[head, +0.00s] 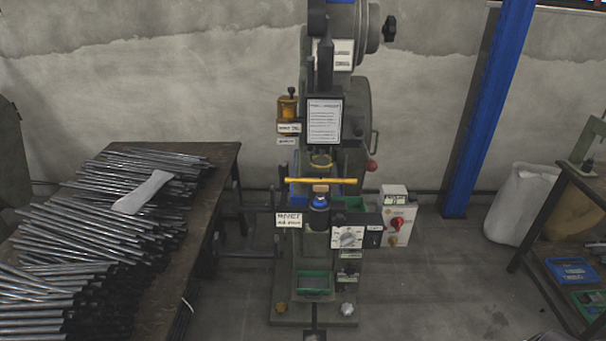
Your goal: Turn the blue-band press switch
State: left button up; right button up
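A rivet press (312,260) stands upright in the middle of the head view, in front of a concrete wall. A blue cylindrical part (320,202) sits at its working area, below a yellow bar (320,181). A white panel with a round dial knob (348,237) is on the press front, right of the blue part. A light grey control box (398,215) with red knobs or buttons is attached at the press's right side. Its lettering is too small to read. Which of these is the task's switch, I cannot tell. Neither gripper shows.
A dark table (226,160) at left carries a large pile of metal rods (90,235). A blue post (487,110) stands right of the press. A white sack (520,203) and a shelf with a blue bin (571,270) are at right. The floor right of the press is clear.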

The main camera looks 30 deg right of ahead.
aim_at(396, 222)
jog(key=l+z, duration=0.1)
jog(key=z, duration=0.7)
jog(key=i+l+z, duration=0.1)
jog(key=z, duration=0.25)
jog(key=l+z, duration=0.1)
jog(key=z, duration=0.3)
